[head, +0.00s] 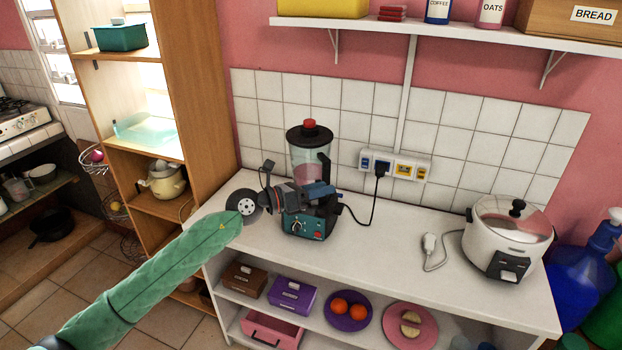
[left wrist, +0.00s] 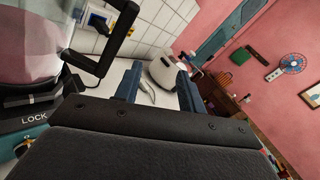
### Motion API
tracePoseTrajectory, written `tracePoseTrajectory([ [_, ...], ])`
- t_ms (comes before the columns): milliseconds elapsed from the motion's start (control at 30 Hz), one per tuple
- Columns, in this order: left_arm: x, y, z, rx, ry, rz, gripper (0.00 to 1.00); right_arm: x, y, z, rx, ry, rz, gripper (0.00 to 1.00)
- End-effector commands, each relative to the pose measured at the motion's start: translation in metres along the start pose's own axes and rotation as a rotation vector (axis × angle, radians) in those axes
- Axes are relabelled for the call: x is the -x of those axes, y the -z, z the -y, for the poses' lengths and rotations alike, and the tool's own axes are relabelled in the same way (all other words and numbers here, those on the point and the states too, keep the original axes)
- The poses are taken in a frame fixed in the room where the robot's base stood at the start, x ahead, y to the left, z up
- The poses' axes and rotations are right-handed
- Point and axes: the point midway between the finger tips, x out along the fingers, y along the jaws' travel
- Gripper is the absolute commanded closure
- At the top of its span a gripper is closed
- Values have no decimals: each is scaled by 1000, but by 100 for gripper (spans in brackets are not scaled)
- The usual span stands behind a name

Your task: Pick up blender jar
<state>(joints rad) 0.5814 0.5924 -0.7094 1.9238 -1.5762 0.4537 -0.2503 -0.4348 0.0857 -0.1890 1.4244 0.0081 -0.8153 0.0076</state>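The blender jar (head: 303,157) is clear with a pinkish look, a black lid with a red cap, and a black handle on its right side. It stands upright on its teal base (head: 308,224) on the white counter. My left gripper (head: 325,190) is in front of the jar's lower part, hiding some of jar and base. In the left wrist view the jar (left wrist: 30,38) and its handle (left wrist: 112,42) are left of my fingers. The two blue fingers (left wrist: 160,84) are apart with nothing gripped between them. My right gripper is not in view.
A white rice cooker (head: 505,237) stands on the right of the counter (head: 390,240). A power strip (head: 396,165) with the black plug and cord is on the tiled wall. A wooden shelf (head: 205,90) rises at left. The counter between blender and cooker is mostly clear.

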Motion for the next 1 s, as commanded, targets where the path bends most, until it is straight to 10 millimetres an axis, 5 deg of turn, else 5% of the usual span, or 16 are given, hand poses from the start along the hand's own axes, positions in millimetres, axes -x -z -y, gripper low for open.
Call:
tracePoseTrajectory([
  [333,20,-26,-42,-353,-110,-335,60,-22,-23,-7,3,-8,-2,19],
  [1000,-7,-21,-54,-388,-127,-375,60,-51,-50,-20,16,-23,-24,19],
])
